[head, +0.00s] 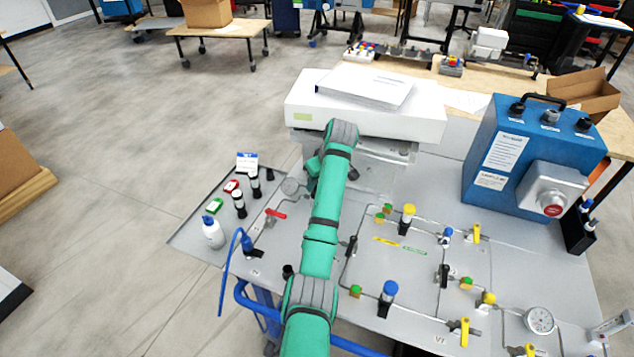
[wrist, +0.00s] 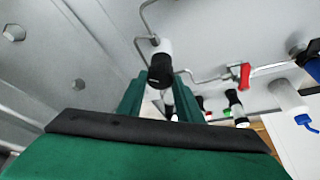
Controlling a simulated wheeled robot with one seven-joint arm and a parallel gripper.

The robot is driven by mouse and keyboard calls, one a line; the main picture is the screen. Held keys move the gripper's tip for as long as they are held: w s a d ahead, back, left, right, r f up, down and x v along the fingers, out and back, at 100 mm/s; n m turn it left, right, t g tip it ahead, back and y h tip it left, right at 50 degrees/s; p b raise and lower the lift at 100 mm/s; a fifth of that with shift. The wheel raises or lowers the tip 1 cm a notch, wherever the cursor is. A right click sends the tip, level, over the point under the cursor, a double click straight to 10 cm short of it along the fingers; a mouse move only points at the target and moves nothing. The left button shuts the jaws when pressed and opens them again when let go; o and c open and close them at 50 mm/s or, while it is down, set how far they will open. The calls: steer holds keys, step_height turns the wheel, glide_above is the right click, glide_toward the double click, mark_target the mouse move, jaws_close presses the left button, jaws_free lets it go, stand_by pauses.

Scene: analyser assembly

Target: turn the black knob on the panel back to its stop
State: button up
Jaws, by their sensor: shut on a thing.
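The black knob (wrist: 161,70) with a white collar shows in the wrist view, mounted on the grey panel (wrist: 110,25) where a thin metal pipe bends. My gripper (wrist: 160,88) has its two green fingers on either side of the knob, near its black end. It is shut on the knob. The knob's grip faces the camera, and its marks are too small to read. In the head view my green arm reaches over the grey panel (head: 415,290) toward the white analyser box, and it hides the gripper and the knob.
The white box (head: 370,120) with papers on top stands behind my arm. A red-handled valve (head: 277,214), black-and-white cylinders (head: 239,204) and a white bottle (head: 213,233) stand at the left. Pipes with coloured valves cover the right side, below a blue instrument case (head: 530,150).

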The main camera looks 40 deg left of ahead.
steer(key=n+g, duration=0.1)
steer(key=n, duration=0.3)
steer(key=shift+w+g, duration=0.15)
steer(key=shift+g, duration=0.25)
steer(key=shift+w+n+g, duration=0.1)
steer(key=shift+n+g, duration=0.7)
steer(key=shift+n, duration=1.4)
steer(key=o, duration=1)
steer(key=shift+o, duration=0.2)
steer(key=shift+r, duration=0.1)
steer(key=v, duration=1)
steer(key=shift+r, duration=0.35)
